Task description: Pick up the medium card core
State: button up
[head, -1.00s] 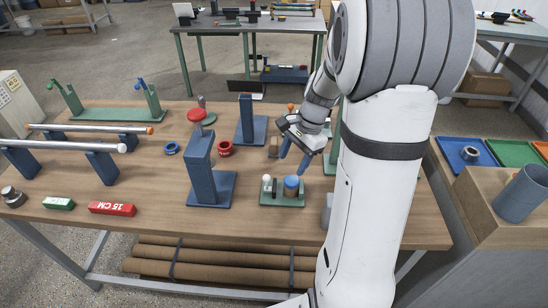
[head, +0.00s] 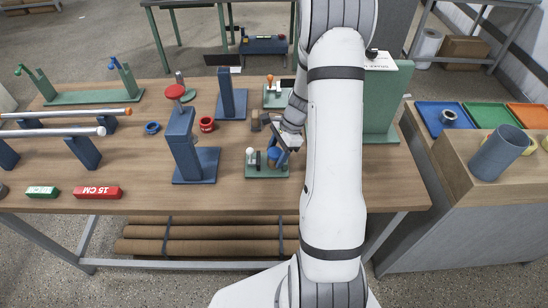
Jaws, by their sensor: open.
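I cannot tell for sure which thing is the medium card core. Long brown card rolls (head: 215,232) lie on a rack below the table. A wide grey-blue tube (head: 497,150) stands tilted in a brown box-like holder at the right, and a small grey-blue ring (head: 448,116) sits in the blue tray. My arm hides part of the table.
The wooden table (head: 130,165) bears a blue stand with a red knob (head: 182,140), another blue post (head: 231,100), silver bars on supports (head: 60,132) and a red block (head: 97,192). Trays in blue (head: 428,112), green (head: 485,112) and orange (head: 530,112) stand at the right. A green panel (head: 382,100) stands behind my arm.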

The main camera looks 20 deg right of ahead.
jog(key=shift+a+f, duration=0.1)
jog(key=shift+f, duration=0.05)
jog(key=c, duration=0.7)
